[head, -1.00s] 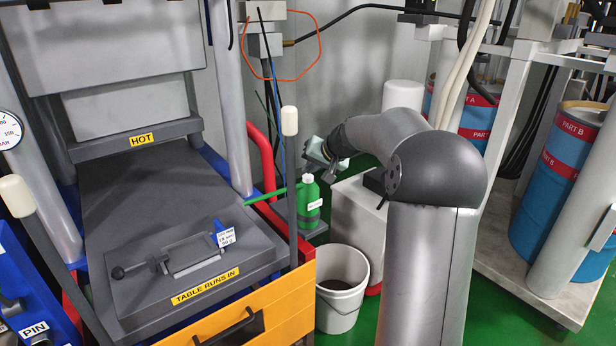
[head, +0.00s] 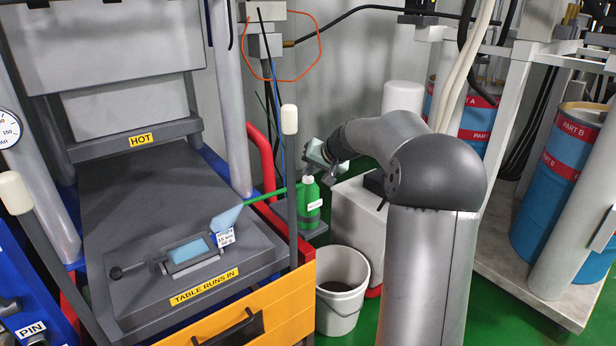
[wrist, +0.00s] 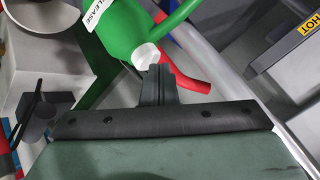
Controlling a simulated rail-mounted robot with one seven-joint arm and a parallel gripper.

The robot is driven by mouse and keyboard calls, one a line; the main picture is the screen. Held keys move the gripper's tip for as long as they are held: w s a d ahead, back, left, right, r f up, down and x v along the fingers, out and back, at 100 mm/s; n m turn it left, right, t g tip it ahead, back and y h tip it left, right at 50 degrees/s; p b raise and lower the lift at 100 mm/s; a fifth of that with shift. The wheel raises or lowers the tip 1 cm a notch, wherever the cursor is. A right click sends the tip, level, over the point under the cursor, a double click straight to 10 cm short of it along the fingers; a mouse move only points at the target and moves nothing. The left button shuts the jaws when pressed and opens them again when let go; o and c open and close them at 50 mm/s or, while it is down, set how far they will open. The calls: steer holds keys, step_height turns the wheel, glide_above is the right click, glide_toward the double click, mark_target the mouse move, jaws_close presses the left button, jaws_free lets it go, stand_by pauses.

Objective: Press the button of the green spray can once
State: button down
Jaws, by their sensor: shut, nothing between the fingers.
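The green spray can (head: 308,207) stands upright on a small grey shelf beside the press, with a white button (head: 308,180) on top and a long green tube running left from it. My gripper (wrist: 158,72) is shut and empty. Its fingertips are at the white button (wrist: 147,55) in the wrist view and seem to touch it. The head view shows my gripper (head: 314,166) just above the can. A pale blue spray cone (head: 226,217) shows at the tube's far end, over the mould (head: 190,254), whose recess is light blue.
The press table (head: 140,200) lies left of the can under a block marked HOT. A grey post (head: 291,200) stands just left of the can, and a white bucket (head: 340,312) stands on the floor below. Blue drums are at the right.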

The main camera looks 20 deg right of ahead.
mark_target(311, 179)
steer(key=shift+r+p, duration=0.45)
steer(key=shift+r, duration=0.35)
steer(key=shift+r+p, duration=1.55)
steer(key=shift+r, duration=1)
